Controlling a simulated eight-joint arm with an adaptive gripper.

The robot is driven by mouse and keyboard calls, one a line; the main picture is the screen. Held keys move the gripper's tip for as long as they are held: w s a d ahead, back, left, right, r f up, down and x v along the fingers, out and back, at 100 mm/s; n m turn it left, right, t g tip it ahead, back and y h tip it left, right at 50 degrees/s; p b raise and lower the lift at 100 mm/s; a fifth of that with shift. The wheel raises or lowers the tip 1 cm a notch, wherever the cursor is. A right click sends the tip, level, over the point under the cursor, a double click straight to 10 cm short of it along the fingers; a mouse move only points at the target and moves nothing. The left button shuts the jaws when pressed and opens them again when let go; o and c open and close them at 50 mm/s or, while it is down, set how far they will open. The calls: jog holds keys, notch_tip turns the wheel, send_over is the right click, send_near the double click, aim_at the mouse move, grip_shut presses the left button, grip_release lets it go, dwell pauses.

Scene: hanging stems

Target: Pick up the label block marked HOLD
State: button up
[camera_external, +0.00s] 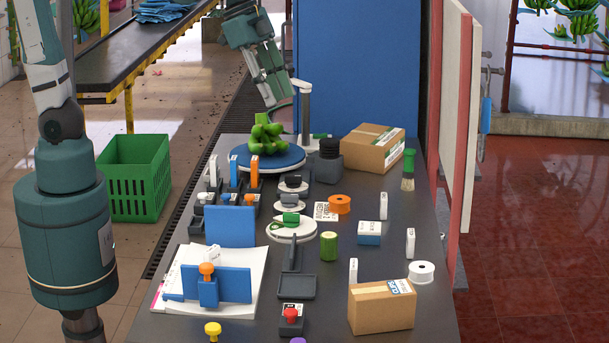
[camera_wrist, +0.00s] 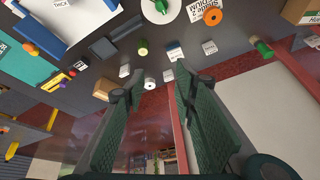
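Three small upright white label blocks stand on the right part of the dark table: one at the back (camera_external: 383,205), one near the right edge (camera_external: 410,242) and one behind the front carton (camera_external: 353,271). Their print is too small to tell which says HOLD. Small white blocks also show in the wrist view, near the green cylinder (camera_wrist: 125,71) and farther right (camera_wrist: 209,47). My gripper (camera_wrist: 159,80) is open, with nothing between its two fingers. In the external view my gripper (camera_external: 274,88) is high above the back of the table, apart from the blocks.
A carton (camera_external: 382,308), a white tape roll (camera_external: 421,272), a blue-and-white box (camera_external: 369,233), a green cylinder (camera_external: 328,246) and an orange spool (camera_external: 340,204) stand around the blocks. A scale with green bananas (camera_external: 268,142) is at the back. A panel flanks the right side.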

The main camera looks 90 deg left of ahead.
jog(key=w+d+f+m+g, duration=0.1)
jog(key=w+d+f+m, duration=0.15)
jog(key=w, duration=0.85)
jog(key=m+g+h, duration=0.3)
jog(key=m+g, duration=0.1)
jog(key=m, duration=0.5)
send_over(411, 231)
jog(key=a, duration=0.3)
notch_tip(411, 231, down, 24)
jog(key=shift+w+d+f+m+b, duration=0.2)
jog(key=shift+f+m+b, duration=0.05)
jog(key=shift+b, duration=0.1)
jog(key=shift+x, duration=1.25)
jog(key=shift+x, duration=2.65)
jog(key=shift+d, duration=0.15)
